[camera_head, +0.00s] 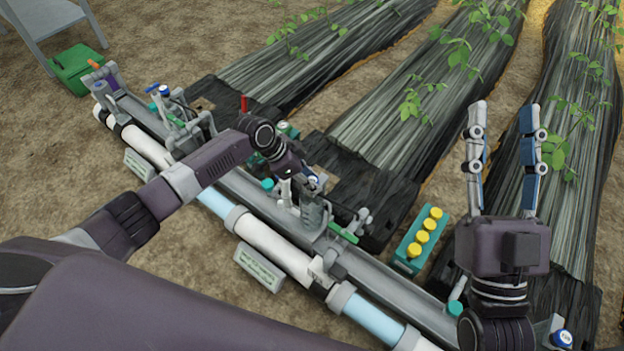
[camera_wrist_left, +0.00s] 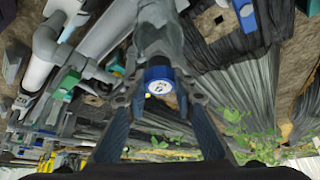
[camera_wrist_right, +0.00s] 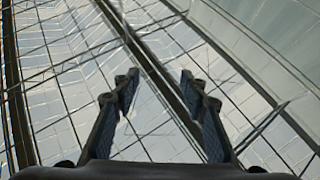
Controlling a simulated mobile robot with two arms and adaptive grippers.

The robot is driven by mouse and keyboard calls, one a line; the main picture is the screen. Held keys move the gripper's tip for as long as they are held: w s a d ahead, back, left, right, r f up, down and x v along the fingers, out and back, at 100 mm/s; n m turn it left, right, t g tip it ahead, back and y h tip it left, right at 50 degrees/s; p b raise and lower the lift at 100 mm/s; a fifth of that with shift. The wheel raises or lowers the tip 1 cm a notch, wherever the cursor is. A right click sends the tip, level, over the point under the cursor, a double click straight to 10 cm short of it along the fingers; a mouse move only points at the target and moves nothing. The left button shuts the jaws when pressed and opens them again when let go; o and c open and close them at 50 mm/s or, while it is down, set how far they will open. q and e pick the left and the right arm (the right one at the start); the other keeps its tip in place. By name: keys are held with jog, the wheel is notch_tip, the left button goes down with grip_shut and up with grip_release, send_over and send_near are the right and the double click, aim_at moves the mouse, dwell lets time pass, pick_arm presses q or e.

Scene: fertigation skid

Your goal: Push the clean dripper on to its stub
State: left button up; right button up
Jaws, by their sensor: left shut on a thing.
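My left gripper (camera_head: 302,182) reaches down over the middle of the pipe skid. In the left wrist view its fingers close around a round blue-rimmed cap (camera_wrist_left: 158,75) with a white face, on a grey body. A similar blue cap (camera_head: 314,180) shows beside the gripper in the head view. I cannot tell which part is the clean dripper or which is its stub; the left wrist and fittings partly hide that spot. My right gripper (camera_head: 504,107) points up over the plant rows, open and empty. The right wrist view (camera_wrist_right: 157,85) shows only a glazed roof between its fingers.
The pipe skid has a grey rail (camera_head: 245,195), white pipes (camera_head: 270,243) and several upright valve fittings. A green tray with yellow caps (camera_head: 407,262) stands right of the skid. A green box (camera_head: 80,68) sits at the upper left. Covered plant rows (camera_head: 370,120) lie behind.

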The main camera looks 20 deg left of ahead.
pick_arm(q)
jog(key=o, duration=0.9)
jog(key=shift+f, duration=0.1)
pick_arm(e)
jog(key=shift+w+f, duration=0.15)
jog(key=shift+f, duration=0.2)
jog(key=shift+r, duration=0.1)
